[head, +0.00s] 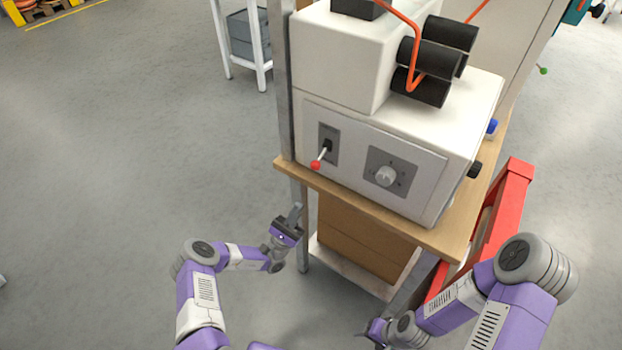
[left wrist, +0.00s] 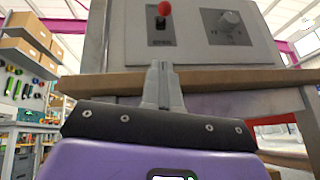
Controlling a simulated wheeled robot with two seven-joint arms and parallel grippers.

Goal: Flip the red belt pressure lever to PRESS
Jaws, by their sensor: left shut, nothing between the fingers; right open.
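The red-tipped lever (head: 318,162) sits on a dark plate at the left of the machine's front panel. In the head view it points outward and down to its red ball. The lever (left wrist: 164,9) also shows at the top of the left wrist view, above the fingers; its labels are too small to read. My left gripper (head: 295,212) is shut and empty, below and left of the lever, apart from it. In the left wrist view its fingertips (left wrist: 158,66) are together in front of the wooden table edge. My right gripper is at the bottom of the head view, its fingers hidden.
A dial (head: 386,175) sits right of the lever on the white machine (head: 340,60). The wooden tabletop edge (head: 370,210) juts out below the panel. A cardboard box (head: 355,240) is underneath. A red frame (head: 514,190) stands at the right. Floor at the left is clear.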

